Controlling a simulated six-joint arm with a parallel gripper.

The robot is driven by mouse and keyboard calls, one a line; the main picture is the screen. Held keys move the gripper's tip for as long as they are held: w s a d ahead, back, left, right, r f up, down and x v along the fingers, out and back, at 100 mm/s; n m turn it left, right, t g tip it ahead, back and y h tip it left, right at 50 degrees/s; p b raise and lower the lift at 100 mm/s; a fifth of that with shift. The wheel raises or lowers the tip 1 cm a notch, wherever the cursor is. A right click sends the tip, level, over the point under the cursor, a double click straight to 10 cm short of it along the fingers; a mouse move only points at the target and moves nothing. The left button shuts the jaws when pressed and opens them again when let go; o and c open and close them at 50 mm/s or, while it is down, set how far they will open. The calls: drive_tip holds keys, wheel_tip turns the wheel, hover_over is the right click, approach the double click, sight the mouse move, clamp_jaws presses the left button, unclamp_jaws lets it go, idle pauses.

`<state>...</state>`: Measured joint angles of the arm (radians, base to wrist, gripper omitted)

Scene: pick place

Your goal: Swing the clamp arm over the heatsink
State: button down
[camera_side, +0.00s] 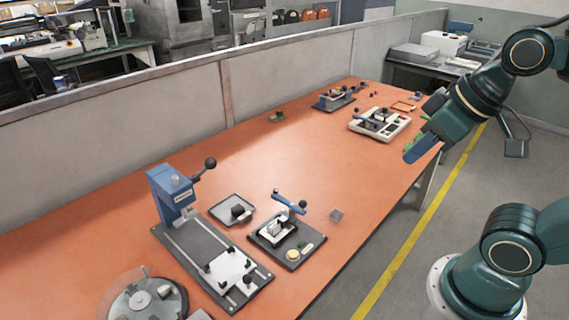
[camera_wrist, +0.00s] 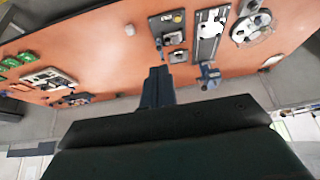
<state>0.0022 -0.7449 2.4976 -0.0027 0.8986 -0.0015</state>
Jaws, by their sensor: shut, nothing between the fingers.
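The clamp fixture has a dark base (camera_side: 264,238) with a yellow button (camera_side: 293,254) and stands near the table's front edge in the side view. Its blue clamp arm (camera_side: 290,202) has a dark knob and sits raised at the far side of the base. A pale and dark part (camera_side: 277,230) sits in the fixture; I cannot clearly tell the heatsink from its seat. The fixture also shows in the wrist view (camera_wrist: 168,27). My gripper (camera_side: 422,149) is shut and empty, high at the right, well away from the fixture. It also shows in the wrist view (camera_wrist: 157,88).
A blue lever press (camera_side: 172,195) stands left of the fixture. A tray (camera_side: 222,213) with a dark block lies behind it. A round dish (camera_side: 130,302) is at the front left. The table's middle (camera_side: 310,160) is clear.

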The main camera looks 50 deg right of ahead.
drive_tip(key=w+d+f+n+g+y, duration=0.1)
drive_tip(key=w+d+f, duration=0.15)
drive_tip(key=w, duration=0.65)
drive_tip(key=w+d+f+n+g+y, duration=0.1)
drive_tip(key=w+d+f, duration=0.15)
drive_tip(key=w, duration=0.65)
drive_tip(key=w+d+f+y, duration=0.2)
drive_tip(key=w+d+f, duration=0.2)
drive_tip(key=f, duration=0.4)
drive_tip(key=w+d+f+t+y, duration=0.1)
drive_tip(key=w+d+f, duration=0.4)
drive_tip(key=f, duration=0.3)
drive_tip(key=shift+w+d+f+m+y, duration=0.2)
drive_tip(key=shift+w+d+m+y, duration=0.15)
drive_tip(key=shift+w, duration=0.2)
drive_tip(key=shift+a+f, duration=0.1)
drive_tip(key=x, duration=1)
drive_tip(key=shift+a, duration=2)
